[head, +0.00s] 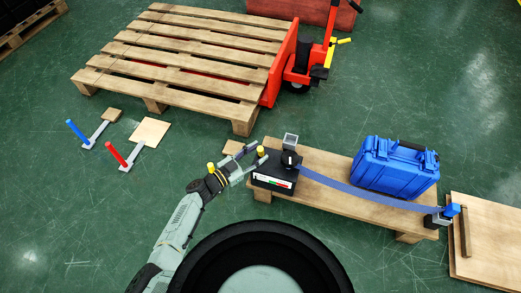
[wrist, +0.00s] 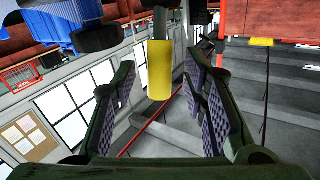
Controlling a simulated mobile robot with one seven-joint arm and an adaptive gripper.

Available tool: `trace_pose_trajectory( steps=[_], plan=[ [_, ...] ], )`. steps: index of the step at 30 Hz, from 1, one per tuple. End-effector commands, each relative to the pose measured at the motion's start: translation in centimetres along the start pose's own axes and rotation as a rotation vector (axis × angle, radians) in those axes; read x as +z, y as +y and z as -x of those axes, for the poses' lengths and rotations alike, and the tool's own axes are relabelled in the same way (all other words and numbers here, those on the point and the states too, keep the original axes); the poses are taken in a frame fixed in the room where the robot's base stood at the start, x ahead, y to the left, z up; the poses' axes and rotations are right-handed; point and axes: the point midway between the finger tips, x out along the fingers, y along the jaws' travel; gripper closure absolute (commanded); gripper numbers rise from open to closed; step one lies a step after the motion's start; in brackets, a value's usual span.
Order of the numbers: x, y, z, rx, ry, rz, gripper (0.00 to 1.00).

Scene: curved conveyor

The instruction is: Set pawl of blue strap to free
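The blue strap (head: 350,187) runs from a black ratchet box (head: 272,174) along the low wooden platform to a grey post with a blue top (head: 449,211). The box has a dark drum with a grey block on top, and a small coloured label on its front. A short yellow cylindrical handle (head: 261,151) stands at its left side; I cannot tell its pawl setting. My gripper (head: 251,161) is at this handle. In the wrist view, the yellow handle (wrist: 159,70) shows between the spread fingers of my gripper (wrist: 160,88), with gaps on both sides.
A blue case (head: 395,167) stands on the wooden platform (head: 325,203) behind the strap. A large pallet (head: 185,55) with a red pallet jack (head: 303,60) is behind. Red (head: 116,153) and blue (head: 77,132) levers stand at left. Green floor is clear between.

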Motion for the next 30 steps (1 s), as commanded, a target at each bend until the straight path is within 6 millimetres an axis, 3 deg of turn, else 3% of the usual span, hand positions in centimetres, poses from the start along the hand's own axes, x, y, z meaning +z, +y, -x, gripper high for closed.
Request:
trace_pose_trajectory(
  steps=[6,15,30],
  plan=[
    [0.0,0.0,-1.8,-0.001,0.000,0.001,0.60],
    [0.0,0.0,-1.9,-0.001,0.000,0.001,0.61],
    [0.0,0.0,-1.9,-0.001,0.000,0.001,0.94]
  ],
)
